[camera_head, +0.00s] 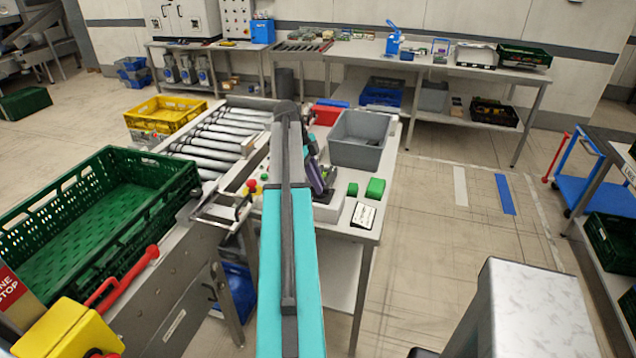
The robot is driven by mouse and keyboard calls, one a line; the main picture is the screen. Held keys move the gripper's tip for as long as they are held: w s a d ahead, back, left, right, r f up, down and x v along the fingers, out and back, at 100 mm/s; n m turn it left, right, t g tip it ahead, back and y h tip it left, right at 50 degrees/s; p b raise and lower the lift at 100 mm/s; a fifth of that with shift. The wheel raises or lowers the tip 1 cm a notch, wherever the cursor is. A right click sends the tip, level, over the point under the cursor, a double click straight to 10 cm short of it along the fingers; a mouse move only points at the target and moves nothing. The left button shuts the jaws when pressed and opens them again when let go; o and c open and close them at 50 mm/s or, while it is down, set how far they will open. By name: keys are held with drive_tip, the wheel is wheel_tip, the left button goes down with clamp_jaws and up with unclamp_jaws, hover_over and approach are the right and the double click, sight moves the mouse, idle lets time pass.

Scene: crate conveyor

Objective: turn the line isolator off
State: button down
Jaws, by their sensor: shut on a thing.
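A yellow box (62,335) with a long red lever handle (120,280) stands at the lower left; it looks like the line isolator. The handle slants up to the right. Beside it is a partly cut-off red sign (12,292) reading "...NE STOP". My arm reaches forward over the worktable, far to the right of the box. My gripper (318,180) shows as dark and purple parts behind the arm, low over the table by a pale block. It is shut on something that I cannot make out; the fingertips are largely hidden.
A green crate (150,158) rests on the near conveyor, with rollers (215,140) beyond. Small red, yellow and green knobs (251,186) sit left of my arm. The worktable holds a grey bin (360,152), green blocks (375,189) and a card (363,215).

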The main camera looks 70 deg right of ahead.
drive_tip(key=shift+n, duration=0.3)
drive_tip(key=n+b, duration=0.1)
drive_tip(key=n+h+b, duration=0.1)
drive_tip(key=n, duration=0.1)
drive_tip(key=shift+a+f, duration=0.1)
drive_tip(key=shift+a, duration=0.15)
drive_tip(key=n+h, duration=0.1)
drive_tip(key=n, duration=0.1)
drive_tip(key=n+t+h+b, duration=0.1)
drive_tip(key=n, duration=0.2)
drive_tip(key=shift+s+a, duration=0.1)
drive_tip(key=shift+s, duration=0.05)
drive_tip(key=n+t, duration=0.1)
drive_tip(key=n, duration=0.1)
drive_tip(key=n+t+b, duration=0.1)
drive_tip(key=n, duration=0.2)
drive_tip(key=shift+s+h, duration=0.15)
drive_tip(key=shift+h, duration=0.25)
drive_tip(key=shift+s+n+t, duration=0.1)
drive_tip(key=shift+n+t, duration=0.8)
drive_tip(key=shift+n, duration=1.1)
drive_tip(key=c, duration=1.7)
unclamp_jaws()
